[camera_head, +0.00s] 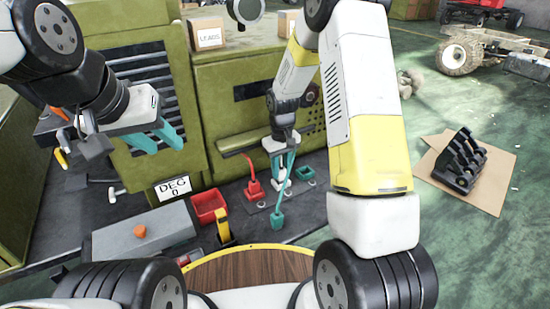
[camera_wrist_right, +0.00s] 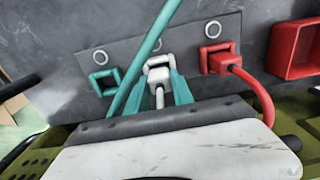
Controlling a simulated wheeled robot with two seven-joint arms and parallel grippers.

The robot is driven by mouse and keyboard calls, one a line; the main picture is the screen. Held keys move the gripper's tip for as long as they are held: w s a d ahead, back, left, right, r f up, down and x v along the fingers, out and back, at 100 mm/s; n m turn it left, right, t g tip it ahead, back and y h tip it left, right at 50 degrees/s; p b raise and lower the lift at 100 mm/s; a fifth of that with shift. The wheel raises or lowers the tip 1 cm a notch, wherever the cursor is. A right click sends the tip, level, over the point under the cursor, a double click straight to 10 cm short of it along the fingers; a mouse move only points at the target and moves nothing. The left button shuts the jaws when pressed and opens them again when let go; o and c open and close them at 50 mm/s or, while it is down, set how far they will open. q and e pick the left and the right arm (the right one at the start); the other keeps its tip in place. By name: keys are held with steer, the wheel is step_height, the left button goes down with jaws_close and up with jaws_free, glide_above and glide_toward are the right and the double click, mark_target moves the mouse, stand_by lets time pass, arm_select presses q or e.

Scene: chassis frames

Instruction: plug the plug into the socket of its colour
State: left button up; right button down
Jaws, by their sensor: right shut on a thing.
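My right gripper (camera_head: 285,172) is low over the dark socket panel. Its teal fingers are shut on a white plug (camera_wrist_right: 158,77), which has a pale cable. The plug is at the white square socket (camera_wrist_right: 160,61); I cannot tell how deep it sits. A red plug (camera_wrist_right: 217,62) with a red cable sits at the red socket beside it; it also shows in the head view (camera_head: 253,189). The teal socket (camera_wrist_right: 104,81) looks empty. A teal plug (camera_head: 277,221) on a teal cable lies nearer me. My left gripper (camera_head: 157,140) is open and empty at the left.
A red bin (camera_head: 208,206), a yellow object (camera_head: 222,226) and a grey box (camera_head: 143,236) with an orange knob stand on the bench left of the panel. Green cabinets close off the back. A black rack (camera_head: 460,163) lies on the floor at right.

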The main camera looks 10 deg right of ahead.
mark_target(281, 169)
steer(key=shift+f, duration=0.55)
steer(key=shift+f, duration=0.15)
steer(key=c, duration=1.1)
jaws_free()
step_height(281, 169, up, 12)
steer(key=s+d+r+m+t+y, duration=0.1)
steer(key=s+d+r+m+t, duration=0.15)
steer(key=s+r, duration=0.85)
steer(key=s+r+t, duration=0.2)
steer(key=s+r, duration=0.2)
steer(key=s, duration=0.2)
steer(key=s+r+m+t+y, duration=0.1)
steer(key=s+r, duration=0.2)
steer(key=s, duration=0.4)
steer(key=shift+r+t, duration=0.35)
